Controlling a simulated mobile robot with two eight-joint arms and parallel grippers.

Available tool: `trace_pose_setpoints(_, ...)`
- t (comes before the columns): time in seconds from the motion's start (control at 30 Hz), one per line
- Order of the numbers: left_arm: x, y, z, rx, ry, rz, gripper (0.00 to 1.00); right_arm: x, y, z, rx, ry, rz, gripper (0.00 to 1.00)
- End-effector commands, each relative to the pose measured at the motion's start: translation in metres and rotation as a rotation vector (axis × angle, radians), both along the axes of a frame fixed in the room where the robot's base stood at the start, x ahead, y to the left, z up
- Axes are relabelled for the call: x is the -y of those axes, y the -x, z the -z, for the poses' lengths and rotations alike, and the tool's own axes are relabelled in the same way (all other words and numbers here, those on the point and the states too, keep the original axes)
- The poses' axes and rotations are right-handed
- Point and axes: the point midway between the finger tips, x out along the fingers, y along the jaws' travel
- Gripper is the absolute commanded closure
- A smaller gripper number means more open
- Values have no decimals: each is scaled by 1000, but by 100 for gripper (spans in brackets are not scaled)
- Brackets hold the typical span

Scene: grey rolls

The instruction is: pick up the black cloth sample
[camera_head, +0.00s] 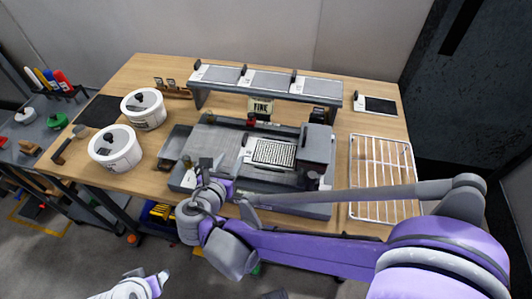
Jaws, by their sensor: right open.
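A flat black sample (380,105) with a pale strip at its left end lies on the wooden table at the back right, beside the raised shelf. A small dark knob or clip stands on its pale end. My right gripper (207,178) is open over the left front part of the grey tray, far to the left of the black sample. Its fingers are small and partly hidden by its own wrist. My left gripper (158,280) is low at the bottom edge, in front of the table and away from it; its jaws are unclear.
A grey shelf (201,98) holds several grey samples. The grey tray (318,211) holds a black-and-white patterned sample (273,152) and a grey block (318,145). A wire rack (382,165) lies at right. Two white lidded pots (116,157) and a black mat (101,111) are at left.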

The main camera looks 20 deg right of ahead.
Motion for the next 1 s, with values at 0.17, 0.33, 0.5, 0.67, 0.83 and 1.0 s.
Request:
trace_pose_setpoints(0.17, 0, 0, 2, -1, 0, 0, 43, 18, -23, 12, -1, 0, 6, 50)
trace_pose_setpoints(0.33, 0, 0, 3, -1, 0, 0, 43, 25, -35, 17, -1, -3, 3, 50)
trace_pose_setpoints(0.5, 0, 0, 4, -1, 0, 0, 43, 36, -46, 26, 0, -3, 5, 50)
trace_pose_setpoints(0.67, 0, 0, 5, -2, 0, 0, 43, 49, -64, 37, 1, -3, 7, 50)
trace_pose_setpoints(0.83, 0, 0, 6, -2, 0, 0, 43, 55, -72, 42, 1, -4, 4, 50)
trace_pose_setpoints(1.0, 0, 0, 6, -2, 0, 0, 43, 54, -72, 42, 1, -4, 4, 50)
